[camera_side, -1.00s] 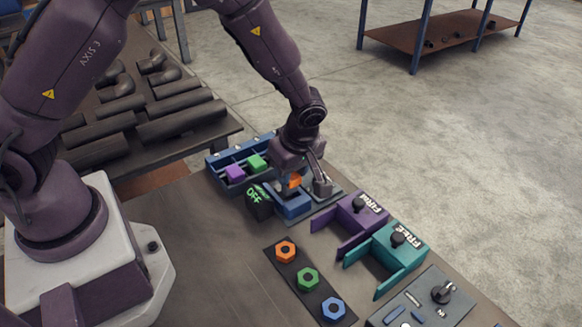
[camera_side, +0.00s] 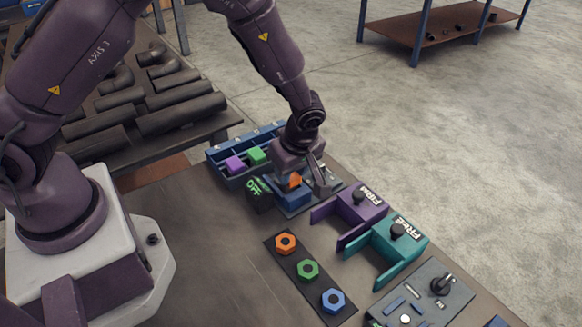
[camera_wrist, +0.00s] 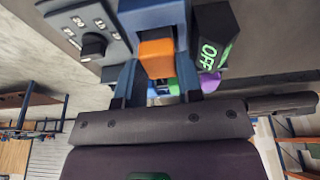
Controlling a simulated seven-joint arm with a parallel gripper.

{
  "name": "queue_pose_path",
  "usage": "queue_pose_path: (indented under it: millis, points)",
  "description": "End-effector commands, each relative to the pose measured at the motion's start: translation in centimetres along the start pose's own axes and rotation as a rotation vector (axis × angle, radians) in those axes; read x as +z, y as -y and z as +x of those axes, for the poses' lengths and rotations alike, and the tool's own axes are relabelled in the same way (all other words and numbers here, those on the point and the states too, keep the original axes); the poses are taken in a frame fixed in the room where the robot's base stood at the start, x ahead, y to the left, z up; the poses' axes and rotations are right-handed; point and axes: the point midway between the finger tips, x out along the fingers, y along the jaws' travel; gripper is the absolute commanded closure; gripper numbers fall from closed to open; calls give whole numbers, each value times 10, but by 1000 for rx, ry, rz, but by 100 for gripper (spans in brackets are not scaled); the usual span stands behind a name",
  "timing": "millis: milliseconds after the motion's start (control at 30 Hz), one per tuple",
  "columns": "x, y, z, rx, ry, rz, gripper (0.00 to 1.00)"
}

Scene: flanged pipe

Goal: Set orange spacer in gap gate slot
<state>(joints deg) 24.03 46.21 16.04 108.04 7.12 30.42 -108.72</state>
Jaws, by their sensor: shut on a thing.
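The orange spacer (camera_side: 294,180) is a small block held between the fingers of my gripper (camera_side: 297,174). In the wrist view the orange spacer (camera_wrist: 157,58) shows between the two fingers (camera_wrist: 157,82), against the blue gap gate (camera_wrist: 153,14). In the side view the blue gap gate (camera_side: 293,197) is directly below the spacer on a grey plate. The spacer's lower end is at the gate's top. I cannot tell whether it is inside the slot, as the gripper and gate hide part of it.
A black box reading OFF (camera_side: 259,192) stands close left of the gate. A blue rack (camera_side: 215,160) behind holds a purple block (camera_side: 235,165) and a green block (camera_side: 257,156). Purple (camera_side: 363,204) and teal (camera_side: 400,240) fixtures stand right. A strip with three coloured nuts (camera_side: 308,268) lies in front.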

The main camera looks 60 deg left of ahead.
Motion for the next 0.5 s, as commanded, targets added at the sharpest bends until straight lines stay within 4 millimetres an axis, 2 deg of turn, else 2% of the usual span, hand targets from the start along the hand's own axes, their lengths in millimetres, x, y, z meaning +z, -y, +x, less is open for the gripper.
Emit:
queue_pose_path:
  millis: [500]
  points:
    - [2, 0, 7, -1, -1, 1, 95]
